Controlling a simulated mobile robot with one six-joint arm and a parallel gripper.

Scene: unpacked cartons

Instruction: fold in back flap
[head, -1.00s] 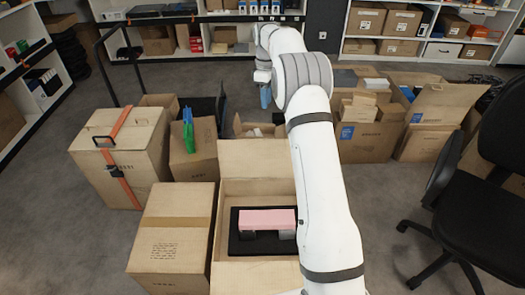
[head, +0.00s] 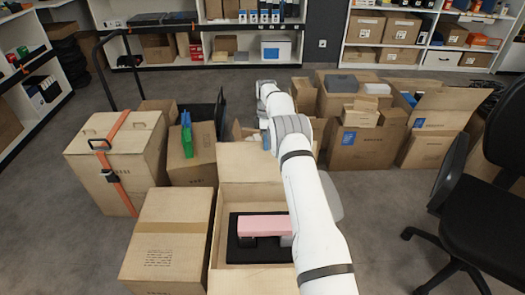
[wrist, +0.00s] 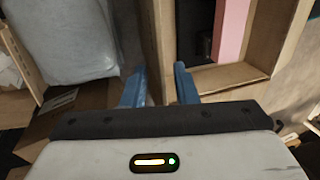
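The open carton (head: 213,240) stands in front of me, with a pink block (head: 263,226) on a black insert (head: 236,250) inside. Its back flap (head: 252,163) stands up at the far side of the opening. In the wrist view, the pink block (wrist: 234,28) and a cardboard panel (wrist: 158,45) at the carton's edge show. My gripper (wrist: 158,84) has two blue fingers with a gap between them, and it is open. The panel runs down between the fingers in this view; I cannot tell whether they touch it. In the head view, the fingers are mostly hidden behind the flap and my arm.
A closed carton (head: 165,245) stands close at left, and a strapped carton (head: 120,165) behind it. A carton with green and blue items (head: 192,165) stands behind the flap. Several cartons (head: 365,145) are at back right. An office chair (head: 490,190) stands at right, with clear floor before it.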

